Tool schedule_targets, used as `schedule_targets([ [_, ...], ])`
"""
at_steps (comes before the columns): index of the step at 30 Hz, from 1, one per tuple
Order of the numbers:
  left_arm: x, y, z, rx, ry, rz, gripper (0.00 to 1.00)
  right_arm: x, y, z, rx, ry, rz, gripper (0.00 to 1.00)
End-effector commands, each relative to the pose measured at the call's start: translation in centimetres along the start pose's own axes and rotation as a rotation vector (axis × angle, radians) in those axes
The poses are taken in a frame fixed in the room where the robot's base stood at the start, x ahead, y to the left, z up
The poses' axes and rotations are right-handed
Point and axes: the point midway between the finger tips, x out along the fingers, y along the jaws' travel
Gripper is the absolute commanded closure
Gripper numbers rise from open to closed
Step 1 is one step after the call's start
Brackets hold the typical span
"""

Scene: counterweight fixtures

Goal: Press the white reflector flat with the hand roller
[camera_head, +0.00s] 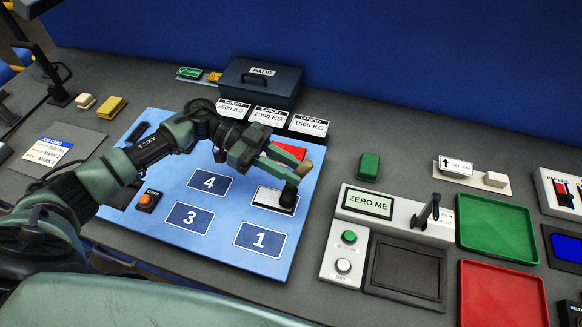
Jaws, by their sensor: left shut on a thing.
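The white reflector (266,197) lies on the blue board (225,225), above the square marked 1. Its right end is partly hidden by the roller. My left gripper (284,174) is shut on the hand roller, over the right part of the board. The roller's black drum (288,198) shows at the right end of the reflector; I cannot tell whether it touches. A tan part (303,169) shows beside the fingers. A red piece (288,151) lies behind the gripper, partly hidden. My right gripper is not in view.
An orange button (147,199) is at the board's left. Capacity cards (268,116) and a dark pads box (262,82) stand behind it. To the right are a zero-me scale (368,202), a green tray (497,228) and a red tray (502,295).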

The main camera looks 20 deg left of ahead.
Motion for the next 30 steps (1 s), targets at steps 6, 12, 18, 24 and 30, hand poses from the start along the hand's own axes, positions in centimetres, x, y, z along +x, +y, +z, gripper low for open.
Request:
schedule_targets([
  [6,0.0,0.0,0.1,0.0,0.0,0.0,1.0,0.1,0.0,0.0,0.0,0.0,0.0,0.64],
  [12,0.1,0.0,0.3,0.0,0.001,0.0,1.0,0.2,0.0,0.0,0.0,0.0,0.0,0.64],
  [18,0.1,-0.1,0.6,0.0,0.001,0.0,1.0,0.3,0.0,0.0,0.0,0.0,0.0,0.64],
  [24,0.2,-0.1,0.8,0.0,0.001,0.0,1.0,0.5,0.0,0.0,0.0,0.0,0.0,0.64],
  [30,0.2,-0.1,1.0,0.0,0.001,0.0,1.0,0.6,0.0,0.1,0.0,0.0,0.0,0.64],
])
